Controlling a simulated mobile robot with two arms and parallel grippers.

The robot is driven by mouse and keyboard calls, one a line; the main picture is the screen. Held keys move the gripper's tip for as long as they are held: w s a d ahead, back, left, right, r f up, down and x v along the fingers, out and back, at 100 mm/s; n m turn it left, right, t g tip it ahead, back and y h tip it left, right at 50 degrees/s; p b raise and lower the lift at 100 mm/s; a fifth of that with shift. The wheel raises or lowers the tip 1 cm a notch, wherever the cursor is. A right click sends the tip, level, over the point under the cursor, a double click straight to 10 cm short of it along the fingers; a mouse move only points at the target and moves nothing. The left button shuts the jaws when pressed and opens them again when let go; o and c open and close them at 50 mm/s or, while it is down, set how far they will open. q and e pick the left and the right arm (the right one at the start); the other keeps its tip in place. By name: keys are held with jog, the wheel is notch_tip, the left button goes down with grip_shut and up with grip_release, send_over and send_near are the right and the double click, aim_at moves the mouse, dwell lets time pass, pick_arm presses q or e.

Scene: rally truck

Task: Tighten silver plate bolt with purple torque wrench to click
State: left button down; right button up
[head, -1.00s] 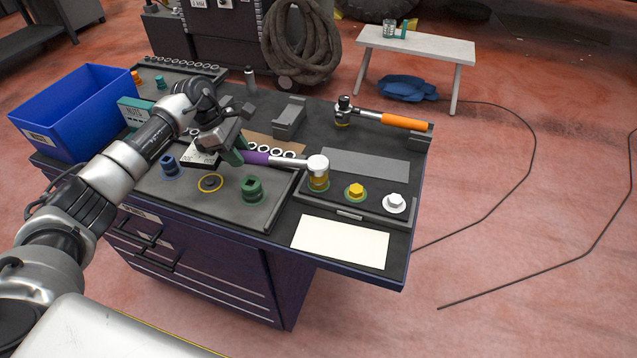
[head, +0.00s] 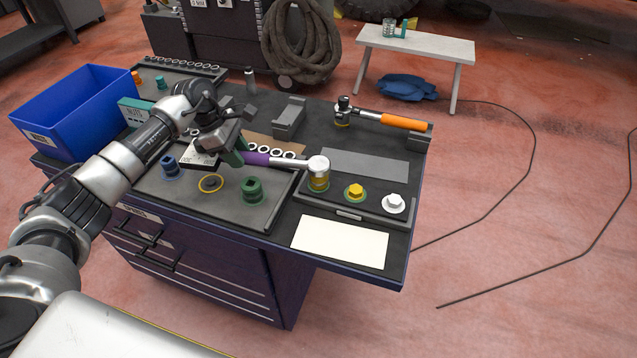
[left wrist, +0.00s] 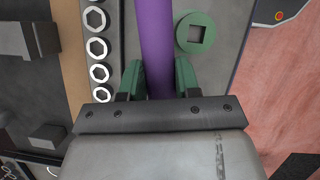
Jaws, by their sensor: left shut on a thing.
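The purple torque wrench (head: 258,158) lies about level over the workbench, its silver head at the right end. My left gripper (head: 238,153) is shut on its purple handle. In the left wrist view the green fingers of the gripper (left wrist: 159,82) stand on both sides of the purple handle (left wrist: 157,35). A yellowish socket (head: 318,184) sits under the wrench head, at the left spot of the bolt plate (head: 333,210); any bolt under it is hidden. A gold bolt (head: 354,191) is at the middle and a silver bolt (head: 393,203) at the right, clear of the wrench. My right gripper is not in view.
A green socket (head: 252,189) and a blue socket (head: 170,166) stand on the tray near the handle. Several nuts (head: 272,150) lie behind it. An orange-handled ratchet (head: 402,122) lies at the back right. A blue bin (head: 75,110) stands left. A blank card (head: 340,242) lies in front.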

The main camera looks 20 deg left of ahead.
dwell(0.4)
pick_arm(q)
jog(key=shift+r, duration=0.45)
jog(key=shift+b, duration=0.55)
jog(key=shift+r, duration=0.35)
dwell(0.6)
dwell(0.6)
